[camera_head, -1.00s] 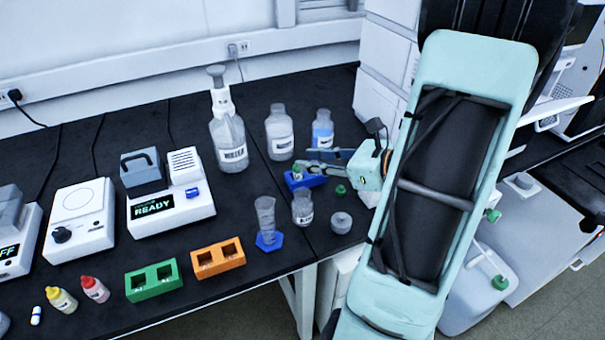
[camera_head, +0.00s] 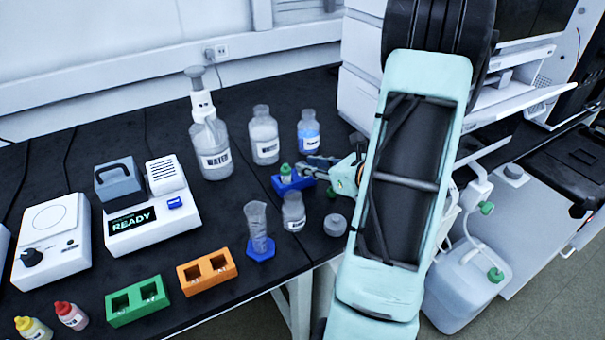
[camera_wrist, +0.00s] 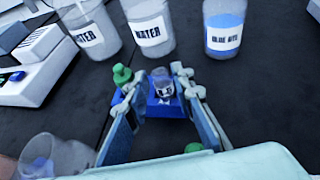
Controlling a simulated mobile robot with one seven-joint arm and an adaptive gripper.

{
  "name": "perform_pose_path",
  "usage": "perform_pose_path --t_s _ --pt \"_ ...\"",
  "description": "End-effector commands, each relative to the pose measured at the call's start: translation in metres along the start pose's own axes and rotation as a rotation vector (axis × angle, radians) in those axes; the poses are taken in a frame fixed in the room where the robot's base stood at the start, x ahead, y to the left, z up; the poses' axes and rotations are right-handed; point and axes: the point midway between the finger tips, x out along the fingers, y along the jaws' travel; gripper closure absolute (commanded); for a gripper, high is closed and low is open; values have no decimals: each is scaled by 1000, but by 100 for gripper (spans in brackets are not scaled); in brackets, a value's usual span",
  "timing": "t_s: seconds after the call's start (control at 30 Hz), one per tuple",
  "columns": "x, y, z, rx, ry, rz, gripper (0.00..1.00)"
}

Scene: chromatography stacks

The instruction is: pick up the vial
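A small clear labelled vial (camera_wrist: 162,88) stands in a blue rack (camera_wrist: 165,108), between my finger lines and just beyond the tips in the wrist view. A green-capped vial (camera_head: 285,171) stands at the left of the blue rack (camera_head: 293,184) in the head view. A green-capped item (camera_wrist: 122,76) also shows left of my left finger in the wrist view; its lower part is hidden. My gripper (camera_wrist: 165,98) is open with nothing between its fingers. In the head view, my gripper (camera_head: 314,166) is at the rack's right end and hides part of it.
Water bottles (camera_head: 211,147) and a blue dye bottle (camera_head: 308,132) stand behind the rack. A clear bottle (camera_head: 293,212), graduated cylinder (camera_head: 257,228), loose green cap (camera_head: 331,192) and grey jar (camera_head: 335,225) stand in front. The READY device (camera_head: 150,210) is at left.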

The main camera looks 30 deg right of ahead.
Motion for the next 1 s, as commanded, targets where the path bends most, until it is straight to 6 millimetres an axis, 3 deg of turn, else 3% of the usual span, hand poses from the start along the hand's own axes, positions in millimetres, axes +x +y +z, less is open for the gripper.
perform_pose_path --t_s 0.1,0.23,0.47,0.63,1.0 --pt "20 1 -1 -1 -1 4 77" --pt "31 0 -1 -1 0 2 77" --pt "32 0 0 -1 -1 1 77" --pt "32 0 0 -1 -1 1 95" --pt "29 0 7 -2 -2 1 95"
